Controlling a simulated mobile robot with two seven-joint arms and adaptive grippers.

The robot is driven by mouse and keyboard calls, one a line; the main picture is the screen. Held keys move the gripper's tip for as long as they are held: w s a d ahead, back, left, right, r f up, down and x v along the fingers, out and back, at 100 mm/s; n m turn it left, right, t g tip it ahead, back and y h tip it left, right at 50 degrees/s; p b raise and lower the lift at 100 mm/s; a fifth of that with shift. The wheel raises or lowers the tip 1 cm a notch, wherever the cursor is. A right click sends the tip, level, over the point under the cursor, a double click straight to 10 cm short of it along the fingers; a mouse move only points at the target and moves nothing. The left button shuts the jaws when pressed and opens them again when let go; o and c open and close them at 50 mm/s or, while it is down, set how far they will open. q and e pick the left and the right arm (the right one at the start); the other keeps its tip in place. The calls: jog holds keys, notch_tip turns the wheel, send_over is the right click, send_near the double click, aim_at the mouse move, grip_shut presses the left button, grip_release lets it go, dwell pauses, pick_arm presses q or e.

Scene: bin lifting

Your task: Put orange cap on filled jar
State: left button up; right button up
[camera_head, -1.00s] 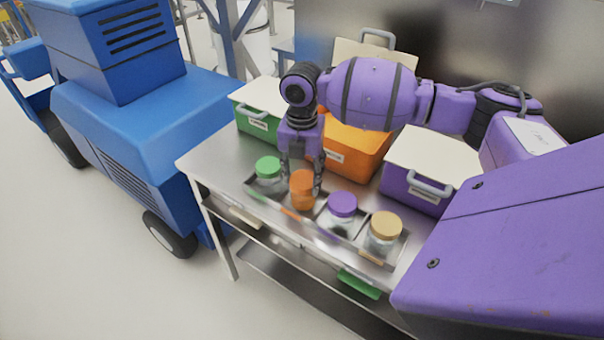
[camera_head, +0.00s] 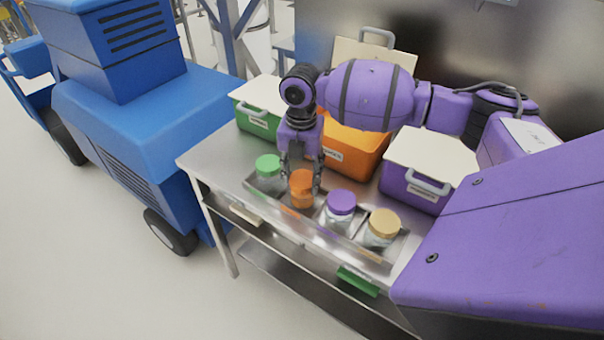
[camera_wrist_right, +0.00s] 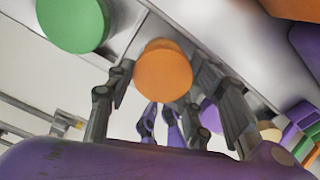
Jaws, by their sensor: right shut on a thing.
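The orange cap (camera_head: 302,177) sits on top of the orange-filled jar (camera_head: 302,198), second from the left in the tray row. My right gripper (camera_head: 301,185) reaches down from above with its fingers on either side of the cap and is shut on it. In the right wrist view the orange cap (camera_wrist_right: 163,70) shows as a round disc between the fingers of the right gripper (camera_wrist_right: 165,95). Whether the cap is seated fully on the jar cannot be told. My left gripper is not in view.
A green-capped jar (camera_head: 268,172) stands left; purple-capped (camera_head: 340,210) and tan-capped (camera_head: 382,230) jars stand right, all in a metal tray (camera_head: 325,233). Green (camera_head: 258,122), orange (camera_head: 352,150) and purple (camera_head: 412,190) bins stand behind. A blue vehicle (camera_head: 130,125) is beside the table.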

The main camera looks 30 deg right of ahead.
dwell(0.3)
jog(key=o, duration=1.5)
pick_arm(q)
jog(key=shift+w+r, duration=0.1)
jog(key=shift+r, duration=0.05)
pick_arm(e)
jog(key=shift+r, duration=0.15)
jog(key=shift+r+p, duration=1.4)
jog(key=shift+r, duration=2)
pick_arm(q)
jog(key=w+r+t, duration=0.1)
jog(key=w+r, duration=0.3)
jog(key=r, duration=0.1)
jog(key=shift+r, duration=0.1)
pick_arm(e)
jog(key=shift+f, duration=0.1)
grip_shut()
